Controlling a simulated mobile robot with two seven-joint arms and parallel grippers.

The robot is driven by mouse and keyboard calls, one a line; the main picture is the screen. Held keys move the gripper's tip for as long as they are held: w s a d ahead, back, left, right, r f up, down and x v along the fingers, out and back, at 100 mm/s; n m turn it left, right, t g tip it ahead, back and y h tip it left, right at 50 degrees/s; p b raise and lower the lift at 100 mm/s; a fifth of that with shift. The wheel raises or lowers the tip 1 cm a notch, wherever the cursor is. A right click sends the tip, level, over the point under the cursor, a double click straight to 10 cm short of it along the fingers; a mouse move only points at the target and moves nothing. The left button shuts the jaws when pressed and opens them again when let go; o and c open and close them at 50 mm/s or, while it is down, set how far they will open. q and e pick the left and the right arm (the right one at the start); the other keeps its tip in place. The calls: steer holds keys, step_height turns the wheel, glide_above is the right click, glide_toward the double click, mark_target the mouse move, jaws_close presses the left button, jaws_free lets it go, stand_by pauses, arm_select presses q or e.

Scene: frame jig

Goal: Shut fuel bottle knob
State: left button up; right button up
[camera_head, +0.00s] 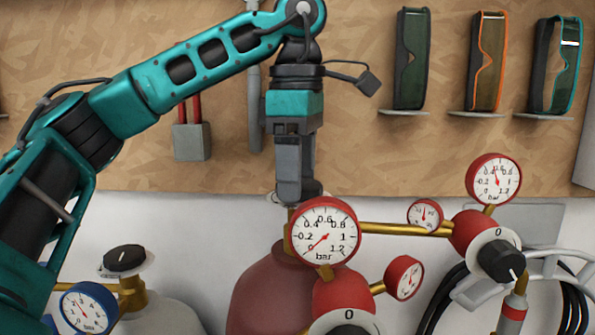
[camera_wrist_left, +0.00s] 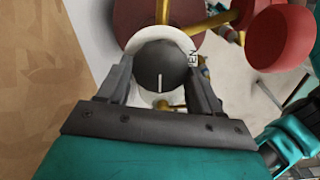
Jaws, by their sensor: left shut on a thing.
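The dark round knob (camera_wrist_left: 162,68) sits on a white disc marked with letters, of which "EN" shows, in the left wrist view. My left gripper (camera_wrist_left: 160,84) is shut on this knob, with one finger on each side of it. In the head view my left gripper (camera_head: 295,198) points straight down at the top of the dark red bottle (camera_head: 268,290). There the knob is mostly hidden behind the fingers and the gauge. The right gripper is in neither view.
A large red-rimmed gauge (camera_head: 325,231) stands just in front of the gripper. A brass pipe (camera_head: 395,229) runs right to another regulator with a black knob (camera_head: 501,261). A second bottle with a black knob (camera_head: 125,258) stands at left. Safety glasses (camera_head: 412,60) hang on the board.

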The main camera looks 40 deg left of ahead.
arm_select(q)
steer(key=m, duration=0.4)
steer(key=shift+w+m, duration=0.1)
steer(key=shift+m, duration=0.2)
steer(key=m, duration=0.4)
steer(key=shift+m, duration=0.3)
steer(key=m, duration=0.4)
steer(key=shift+w+d+m, duration=0.1)
steer(key=shift+m, duration=1.8)
steer(key=o, duration=1.1)
steer(key=shift+c, duration=0.2)
step_height(320, 180, up, 13)
steer(key=shift+f, duration=0.1)
